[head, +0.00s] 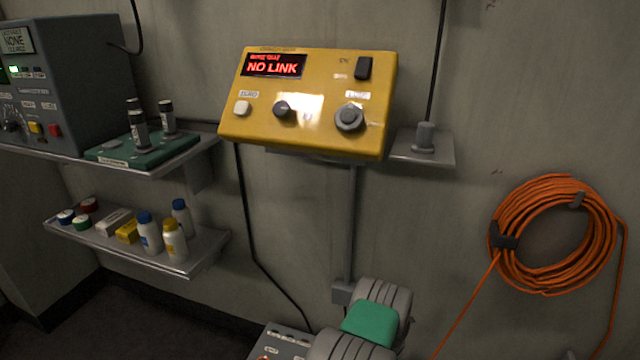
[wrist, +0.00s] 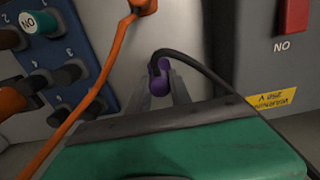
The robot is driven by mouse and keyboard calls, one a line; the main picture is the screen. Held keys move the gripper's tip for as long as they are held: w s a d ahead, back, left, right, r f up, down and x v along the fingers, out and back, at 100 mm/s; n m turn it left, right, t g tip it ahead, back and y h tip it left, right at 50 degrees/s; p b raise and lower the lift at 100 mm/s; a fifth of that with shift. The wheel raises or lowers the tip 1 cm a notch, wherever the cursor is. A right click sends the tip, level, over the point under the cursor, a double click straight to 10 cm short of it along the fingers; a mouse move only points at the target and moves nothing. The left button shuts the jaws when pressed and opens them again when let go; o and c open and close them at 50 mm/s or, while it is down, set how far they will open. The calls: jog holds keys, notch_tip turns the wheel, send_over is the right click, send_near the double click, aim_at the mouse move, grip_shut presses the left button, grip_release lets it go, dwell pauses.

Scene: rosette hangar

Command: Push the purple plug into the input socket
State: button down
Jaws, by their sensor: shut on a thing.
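The purple plug (wrist: 160,82) shows in the wrist view, with a black cable curving off it to the right. My gripper (wrist: 162,92) is shut on it, its grey fingers on either side. The plug's tip is hidden. In the head view my arm is low in the picture, and neither the plug nor the fingertips show. A yellow box (head: 225,125) on the wall has a lit "NO LINK" display. A round grey fitting (head: 350,117) sits at its lower right under a small label. I cannot tell whether this is the input socket.
In the wrist view, a blue numbered panel (wrist: 75,48) with pegs stands at left. An orange cable (wrist: 80,112) passes beside it. A grey box (wrist: 255,60) with a red switch is at right. In the head view, shelves are at left and an orange cable coil (head: 510,220) at right.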

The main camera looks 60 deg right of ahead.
jog(key=shift+r+p, duration=1.1)
jog(key=shift+r, duration=0.6)
jog(key=shift+n, duration=0.9)
jog(key=w+r, duration=0.1)
jog(key=w, duration=0.2)
jog(key=w+r, duration=0.1)
jog(key=w, duration=0.3)
jog(key=w+a+r, duration=0.1)
jog(key=w, duration=0.3)
jog(key=shift+w, duration=0.1)
jog(key=shift+n, duration=0.7)
jog(key=w+a, duration=0.1)
jog(key=w, duration=0.2)
jog(key=w+a+r, duration=0.1)
jog(key=w, duration=0.2)
jog(key=w+a+r, duration=0.1)
jog(key=w, duration=0.2)
jog(key=shift+a+r, duration=0.15)
jog(key=shift+r, duration=0.1)
jog(key=w+a+r+n, duration=0.1)
jog(key=w+a+r, duration=0.1)
jog(key=w+a, duration=0.4)
jog(key=w+a+r+n, duration=0.25)
jog(key=w+a, duration=0.25)
jog(key=w, duration=0.3)
jog(key=shift+m, duration=0.35)
jog(key=shift+w+d+f, duration=0.1)
jog(key=shift+f, duration=1.3)
jog(key=shift+w+f, duration=0.1)
jog(key=shift+f, duration=1.25)
